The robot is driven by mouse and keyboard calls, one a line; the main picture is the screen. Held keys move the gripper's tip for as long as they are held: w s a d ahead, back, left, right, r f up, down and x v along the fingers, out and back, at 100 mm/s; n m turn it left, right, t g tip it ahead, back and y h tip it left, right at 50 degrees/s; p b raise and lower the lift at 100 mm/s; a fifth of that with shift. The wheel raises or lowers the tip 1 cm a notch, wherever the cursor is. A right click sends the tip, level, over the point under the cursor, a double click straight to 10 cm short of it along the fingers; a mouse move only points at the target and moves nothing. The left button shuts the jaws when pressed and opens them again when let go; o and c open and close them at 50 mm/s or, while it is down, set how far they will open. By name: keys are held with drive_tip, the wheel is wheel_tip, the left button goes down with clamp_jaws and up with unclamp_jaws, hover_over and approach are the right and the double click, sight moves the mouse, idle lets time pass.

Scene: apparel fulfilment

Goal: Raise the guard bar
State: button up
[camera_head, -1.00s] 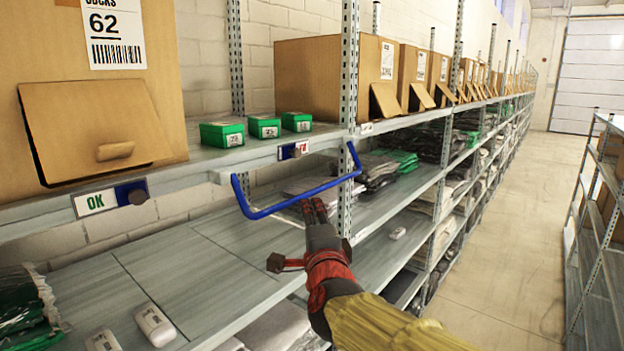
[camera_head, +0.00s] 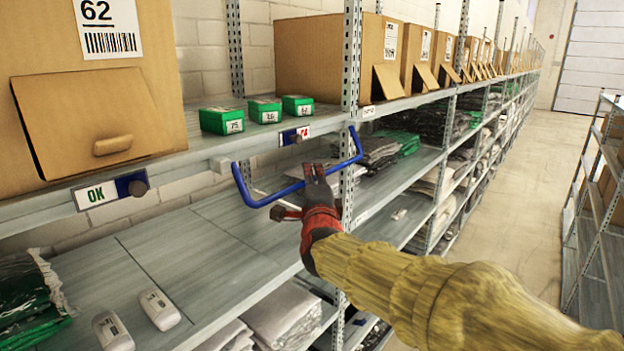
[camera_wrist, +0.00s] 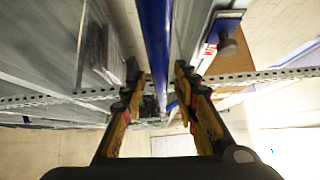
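The blue guard bar (camera_head: 275,197) is a U-shaped rail that hangs in front of the gap below the upper shelf, its long side low. My gripper (camera_head: 315,172) is at the right half of that long side, with its fingertips at the bar. In the wrist view the bar (camera_wrist: 155,40) runs lengthwise between the fingers of my gripper (camera_wrist: 157,82). The fingers are apart, with gaps showing on both sides of the bar. In the head view, the fingers cover a small part of the bar.
Green boxes (camera_head: 222,120) and a large carton (camera_head: 100,110) stand on the upper shelf (camera_head: 190,153). A perforated upright (camera_head: 349,80) stands by the bar's right end. The lower shelf (camera_head: 170,255) is mostly clear. The aisle (camera_head: 520,190) is open.

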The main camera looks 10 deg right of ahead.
drive_tip(key=shift+s, duration=0.1)
drive_tip(key=shift+c, duration=0.2)
drive_tip(key=c, duration=0.7)
clamp_jaws()
